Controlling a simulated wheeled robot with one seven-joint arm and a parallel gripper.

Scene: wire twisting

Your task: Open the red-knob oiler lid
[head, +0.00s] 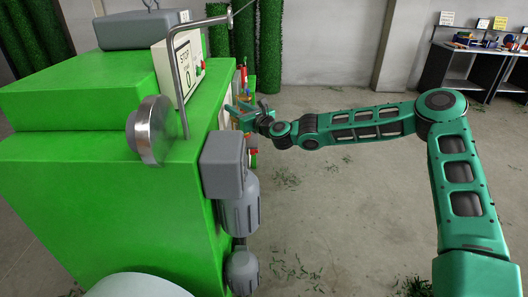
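My gripper (242,112) is at the end of my teal arm, close to the right side of the green machine (95,200). Its fingers point left toward the machine's side and are small in the view. I cannot tell whether they are open or shut, or whether they touch anything. Small red parts (243,74) show on the machine's side just beyond the gripper, among yellow and other coloured parts. I cannot make out which one is the red-knob oiler lid. The gripper and wrist partly hide this area.
A grey motor-like housing (224,165) sticks out from the machine's near right side. A bent metal rod (181,85) and round metal wheel (152,130) rise above its top. A control box (178,66) stands behind. Floor to the right is open; workbenches (470,70) stand far right.

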